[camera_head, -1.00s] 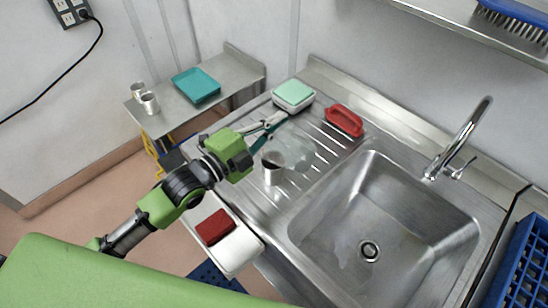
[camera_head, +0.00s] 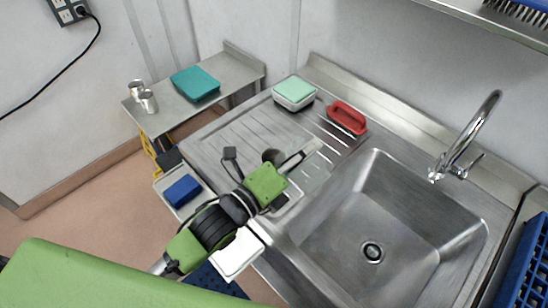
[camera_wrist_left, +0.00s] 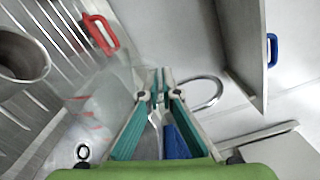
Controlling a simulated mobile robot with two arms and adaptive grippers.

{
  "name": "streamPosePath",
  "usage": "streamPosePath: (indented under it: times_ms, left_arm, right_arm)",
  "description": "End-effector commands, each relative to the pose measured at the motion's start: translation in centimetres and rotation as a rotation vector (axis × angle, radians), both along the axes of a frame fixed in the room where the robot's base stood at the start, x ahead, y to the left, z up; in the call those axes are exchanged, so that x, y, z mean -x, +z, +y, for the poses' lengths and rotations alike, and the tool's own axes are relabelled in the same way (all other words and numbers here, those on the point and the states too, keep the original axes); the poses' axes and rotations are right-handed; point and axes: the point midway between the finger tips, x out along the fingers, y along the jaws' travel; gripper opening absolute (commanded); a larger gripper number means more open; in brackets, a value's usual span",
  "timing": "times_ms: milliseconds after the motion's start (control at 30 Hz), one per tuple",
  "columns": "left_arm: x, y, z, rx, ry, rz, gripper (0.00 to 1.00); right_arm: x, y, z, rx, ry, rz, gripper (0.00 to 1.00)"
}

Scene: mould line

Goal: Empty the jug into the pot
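The steel pot (camera_head: 273,157) stands on the ribbed drainboard, its dark mouth partly hidden behind my left gripper; it also shows at the left of the left wrist view (camera_wrist_left: 22,58). The clear jug (camera_wrist_left: 98,108), with red marks, is beside my left gripper's fingers in the left wrist view. In the head view the jug is too faint to place surely. My left gripper (camera_head: 300,158) reaches in over the drainboard. In the left wrist view its fingers (camera_wrist_left: 154,88) come together, apparently on the jug's handle. Liquid level and pouring cannot be made out. My right gripper is not in view.
A green-topped box (camera_head: 294,92) and a red brush (camera_head: 347,118) lie at the drainboard's back. The sink (camera_head: 385,215) and tap (camera_head: 470,135) are to the right. A side table (camera_head: 220,72) holds a teal tray (camera_head: 195,84) and two metal cups (camera_head: 148,101).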

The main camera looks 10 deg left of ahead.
Motion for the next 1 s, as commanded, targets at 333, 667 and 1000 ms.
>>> streamPosePath:
  times_ms: [333,667,1000]
  left_arm:
    - [1.4,-1.2,-2.3,-0.229,-0.003,-0.148,0.0]
    - [2.7,-5.0,-4.2,-0.465,-0.005,-0.301,0.0]
    - [4.5,-8.0,-7.0,-0.689,-0.008,-0.446,0.0]
  right_arm:
    - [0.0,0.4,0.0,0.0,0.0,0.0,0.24]
    - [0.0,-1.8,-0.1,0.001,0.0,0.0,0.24]
    - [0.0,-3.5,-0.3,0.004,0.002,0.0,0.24]
